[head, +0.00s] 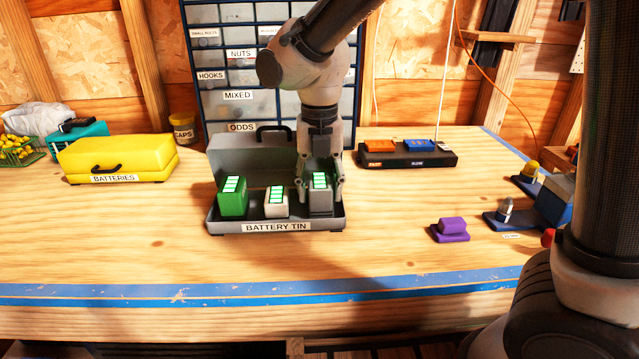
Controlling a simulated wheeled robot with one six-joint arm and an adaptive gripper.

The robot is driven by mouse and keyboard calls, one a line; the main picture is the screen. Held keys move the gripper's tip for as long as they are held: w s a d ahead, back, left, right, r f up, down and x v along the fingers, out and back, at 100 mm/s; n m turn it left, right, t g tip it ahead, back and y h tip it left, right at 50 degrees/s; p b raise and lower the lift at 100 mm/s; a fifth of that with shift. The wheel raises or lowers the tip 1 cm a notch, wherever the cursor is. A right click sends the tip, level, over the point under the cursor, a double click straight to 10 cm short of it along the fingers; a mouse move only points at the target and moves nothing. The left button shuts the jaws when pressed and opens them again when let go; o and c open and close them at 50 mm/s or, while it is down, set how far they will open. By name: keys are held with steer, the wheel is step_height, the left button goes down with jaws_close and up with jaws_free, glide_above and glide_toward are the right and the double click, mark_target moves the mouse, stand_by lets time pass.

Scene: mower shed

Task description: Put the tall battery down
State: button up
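A grey battery (320,199) with a green-and-white striped top stands upright in the right part of the open grey battery tin (215,222). My gripper (320,186) points down over it from behind, with one finger on each side, and looks shut on it. Whether the battery's base touches the tin floor is hard to tell. A green battery (232,201) stands at the tin's left, about as tall as the grey one. A shorter white battery (276,207) stands in the middle.
A yellow batteries case (118,158) lies at the left. A black charger (407,160) with orange and blue blocks stands behind right. A purple block (452,228) and blue fixtures (508,214) are at the right. The bench front is clear. A drawer cabinet (240,75) stands behind the tin.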

mark_target(319, 181)
steer(key=shift+o, duration=0.3)
step_height(319, 181, up, 12)
steer(key=s+d+r+m+t, duration=0.1)
steer(key=s+d+m, duration=0.1)
steer(key=d+m, duration=0.75)
steer(key=s+d+r+m+t, duration=0.1)
steer(key=d+m, duration=0.7)
steer(key=d, duration=0.3)
steer(key=s+d+f+m+t, duration=0.2)
steer(key=s+d+f+m, duration=0.2)
steer(key=s+d+m, duration=0.7)
steer(key=d+m, duration=0.1)
steer(key=m, duration=0.6)
steer(key=shift+d, duration=0.25)
